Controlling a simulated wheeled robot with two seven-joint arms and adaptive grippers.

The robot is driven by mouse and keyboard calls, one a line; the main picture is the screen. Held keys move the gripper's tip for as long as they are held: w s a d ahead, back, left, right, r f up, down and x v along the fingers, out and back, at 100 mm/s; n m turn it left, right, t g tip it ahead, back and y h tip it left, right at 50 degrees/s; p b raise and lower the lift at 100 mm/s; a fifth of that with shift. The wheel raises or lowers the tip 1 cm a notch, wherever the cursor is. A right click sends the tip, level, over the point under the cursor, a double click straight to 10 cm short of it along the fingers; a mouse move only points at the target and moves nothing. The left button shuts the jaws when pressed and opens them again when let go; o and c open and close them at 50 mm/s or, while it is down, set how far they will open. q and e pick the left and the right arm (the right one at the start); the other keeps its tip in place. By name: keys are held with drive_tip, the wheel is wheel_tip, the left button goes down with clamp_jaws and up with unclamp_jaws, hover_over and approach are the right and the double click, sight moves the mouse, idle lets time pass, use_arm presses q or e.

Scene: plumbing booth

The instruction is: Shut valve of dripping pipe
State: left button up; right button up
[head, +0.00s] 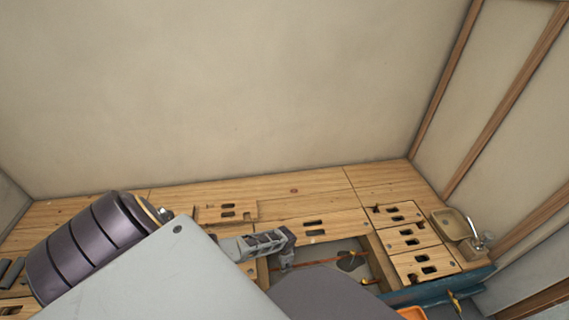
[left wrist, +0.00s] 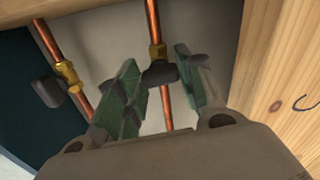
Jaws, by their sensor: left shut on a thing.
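My left gripper (head: 285,263) reaches down into an opening in the wooden floor. In the left wrist view its green-padded fingers (left wrist: 158,85) are closed around a dark valve handle (left wrist: 160,73). That handle sits on a copper pipe (left wrist: 154,28) with a brass fitting. A second dark valve handle (left wrist: 47,91) with a brass fitting (left wrist: 67,74) is on another copper pipe to the left, apart from the fingers. In the head view a copper pipe (head: 322,262) crosses the opening. No drip can be made out. My right gripper is not in view.
Slotted wooden panels (head: 409,232) surround the opening. A sink basin (head: 453,224) with a tap stands at the right. A wooden edge (left wrist: 265,70) runs close beside the gripper's right side. My arm hides much of the lower head view.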

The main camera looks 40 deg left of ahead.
use_arm(q)
drive_tip(key=shift+m, duration=0.8)
drive_tip(key=o, duration=1)
drive_tip(key=shift+r, duration=0.15)
drive_tip(key=shift+r, duration=5.8)
